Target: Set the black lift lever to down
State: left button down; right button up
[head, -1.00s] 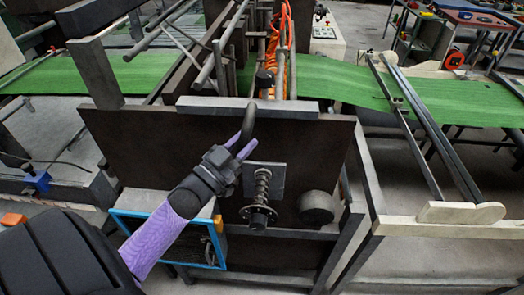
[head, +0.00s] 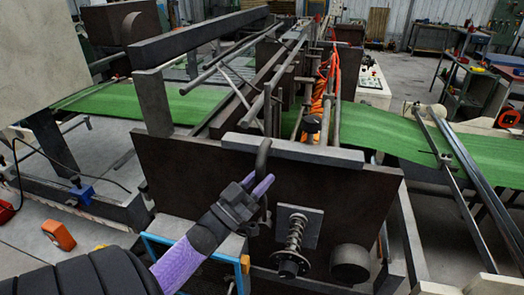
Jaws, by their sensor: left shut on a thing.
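The black lift lever (head: 264,153) stands in front of the dark panel of the machine, just below the grey top bar. Its curved upper end shows, upright or nearly so; its lower part is hidden by my gripper. My left gripper (head: 260,187), with purple fingers, comes in from the lower left and is shut on the lever below the curve. My right gripper is not in view.
Right of the lever, a spring on a bolt (head: 295,235) and a dark round knob (head: 350,264) stick out of the panel (head: 345,205). A blue-framed box (head: 205,250) sits below my left arm. Green sheet (head: 390,133) runs across behind.

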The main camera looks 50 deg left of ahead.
pick_arm(q)
jog(key=c, duration=0.8)
grip_release()
jog(key=shift+a, duration=0.1)
jog(key=shift+c, duration=0.2)
jog(key=o, duration=0.4)
jog(key=shift+s+a, duration=0.15)
jog(key=b+v, duration=0.2)
jog(key=v, duration=0.8)
